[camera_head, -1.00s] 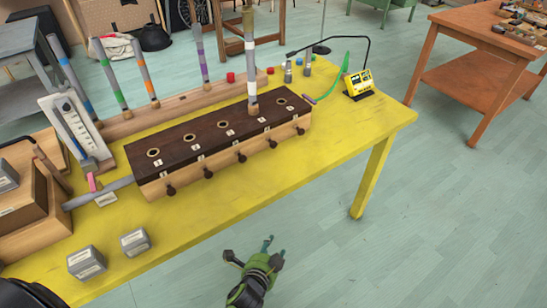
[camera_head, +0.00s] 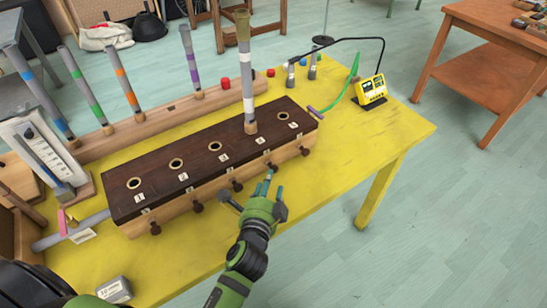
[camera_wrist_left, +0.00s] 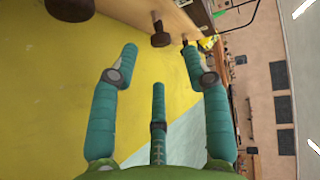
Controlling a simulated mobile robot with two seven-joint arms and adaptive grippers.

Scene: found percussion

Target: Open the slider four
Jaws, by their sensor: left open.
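A long box (camera_head: 130,215) with a dark top, holes numbered one to five and a row of dark front knobs stands on the yellow table. Slider four's knob (camera_head: 272,167) is below the label 4. A tall grey tube (camera_head: 246,75) with white bands stands upright in hole four. My left gripper (camera_head: 254,188) is open and empty, in front of the box near knobs three and four. The left wrist view shows its spread fingers (camera_wrist_left: 158,62), with a knob (camera_wrist_left: 160,38) beyond them, apart from them. My right gripper is not in view.
A yellow device (camera_head: 371,91) with a black cable stands at the right. A grey block (camera_head: 115,290) is at the front left.

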